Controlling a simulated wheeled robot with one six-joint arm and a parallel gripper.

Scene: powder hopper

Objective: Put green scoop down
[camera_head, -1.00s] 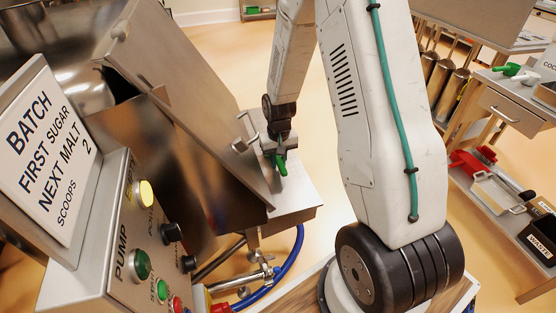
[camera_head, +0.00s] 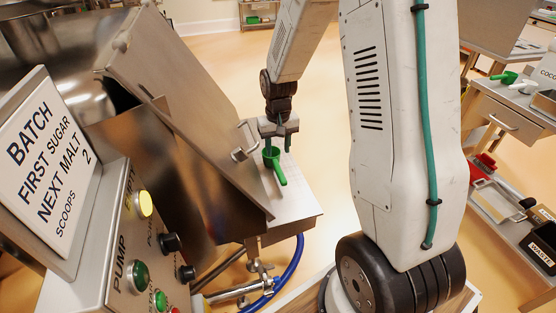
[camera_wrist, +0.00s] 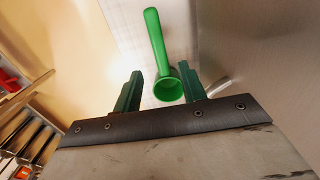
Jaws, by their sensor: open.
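The green scoop (camera_head: 274,166) rests on the metal side shelf (camera_head: 298,205) beside the hopper. It also shows in the wrist view (camera_wrist: 158,62), with its round cup near my fingers and its handle pointing away. My gripper (camera_head: 277,134) is just above the scoop in the head view. In the wrist view the green fingers of my gripper (camera_wrist: 162,90) stand apart on either side of the cup, with a gap to the left finger. The right finger is close to the cup; I cannot tell if they touch.
The hopper's slanted metal lid (camera_head: 185,110) stands close to the left of the shelf. A control box with buttons (camera_head: 140,272) and a batch sign (camera_head: 45,165) are at the left. Another green scoop (camera_head: 505,77) lies on the cart at the right.

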